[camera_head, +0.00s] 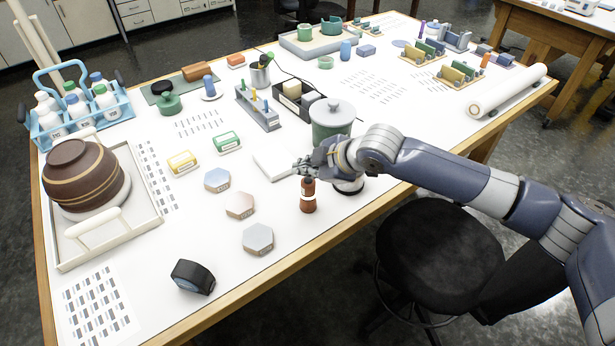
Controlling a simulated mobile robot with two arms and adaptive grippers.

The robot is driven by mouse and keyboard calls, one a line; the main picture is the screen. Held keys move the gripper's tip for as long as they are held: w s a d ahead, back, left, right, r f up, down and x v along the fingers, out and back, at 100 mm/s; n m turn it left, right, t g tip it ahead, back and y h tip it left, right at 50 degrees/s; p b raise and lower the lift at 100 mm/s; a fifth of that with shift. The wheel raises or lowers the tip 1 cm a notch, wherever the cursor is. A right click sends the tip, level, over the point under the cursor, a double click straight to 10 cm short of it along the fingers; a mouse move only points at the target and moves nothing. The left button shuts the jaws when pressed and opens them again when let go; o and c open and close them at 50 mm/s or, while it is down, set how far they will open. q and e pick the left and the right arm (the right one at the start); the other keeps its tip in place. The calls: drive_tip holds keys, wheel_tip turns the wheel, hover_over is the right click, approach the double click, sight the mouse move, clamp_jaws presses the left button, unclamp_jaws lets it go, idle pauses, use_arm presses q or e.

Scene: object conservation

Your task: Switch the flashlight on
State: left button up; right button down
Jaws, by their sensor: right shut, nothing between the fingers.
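A small reddish-brown cylinder (308,202) with a pale band stands upright on the white table, near its front edge. It may be the flashlight, but I cannot tell for sure. No light shows from it. My right gripper (303,168) is shut and empty, with its fingertips at the top of this cylinder. I cannot tell whether they touch it, and the gripper partly hides its top. A black rounded object (192,277) lies at the front left, apart from the gripper. My left gripper is not in view.
Several hexagonal blocks (258,238) lie left of the cylinder. A green lidded canister (333,117) stands behind my right wrist. A cream tray (152,226) holds a brown bowl (82,177) at left. A black stool (440,250) stands by the table's front edge.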

sight(306, 184)
drive_tip(key=shift+r+p, duration=2.2)
drive_tip(key=shift+p, duration=0.05)
drive_tip(key=shift+r+p, duration=0.6)
drive_tip(key=shift+r, duration=0.2)
drive_tip(key=shift+s, duration=0.1)
